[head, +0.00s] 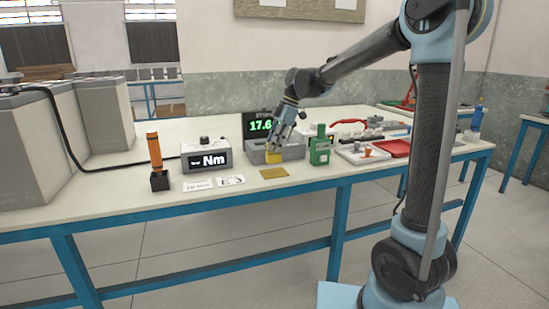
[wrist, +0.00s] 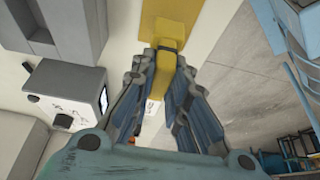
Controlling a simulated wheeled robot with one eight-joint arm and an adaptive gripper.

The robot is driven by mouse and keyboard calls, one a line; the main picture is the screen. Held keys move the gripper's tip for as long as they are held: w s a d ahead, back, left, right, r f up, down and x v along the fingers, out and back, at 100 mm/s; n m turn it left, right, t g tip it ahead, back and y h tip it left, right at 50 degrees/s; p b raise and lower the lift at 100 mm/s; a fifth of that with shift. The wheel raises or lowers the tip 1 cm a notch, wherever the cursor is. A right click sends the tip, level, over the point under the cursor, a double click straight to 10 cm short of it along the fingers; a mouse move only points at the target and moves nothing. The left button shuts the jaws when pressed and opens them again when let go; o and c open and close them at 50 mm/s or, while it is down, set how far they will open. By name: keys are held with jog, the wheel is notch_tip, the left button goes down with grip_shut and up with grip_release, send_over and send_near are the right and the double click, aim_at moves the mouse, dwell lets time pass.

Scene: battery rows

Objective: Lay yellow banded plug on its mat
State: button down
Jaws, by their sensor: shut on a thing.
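My gripper (head: 284,132) is over the bench, pointing down, and is shut on the yellow banded plug (head: 273,156). In the wrist view the plug (wrist: 164,72) sits between the two fingers (wrist: 158,75). In the head view the plug is in front of the grey block. The flat mustard-yellow mat (head: 274,173) lies on the bench just in front of and below the plug. In the wrist view the mat (wrist: 183,12) shows beyond the plug, partly covered by it. The gap between plug and mat cannot be judged exactly.
A grey block (head: 256,155) stands behind the plug, with a green-digit display (head: 260,125) at the back. A green block (head: 319,150) stands close on the right, and an Nm meter (head: 206,157) on the left. An orange-handled tool (head: 154,150) stands upright farther left.

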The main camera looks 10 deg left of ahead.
aim_at(274, 154)
jog(key=shift+f, duration=2.2)
jog(key=shift+s, duration=0.1)
jog(key=c, duration=1.6)
grip_release()
jog(key=shift+o, duration=0.2)
jog(key=v, duration=1.2)
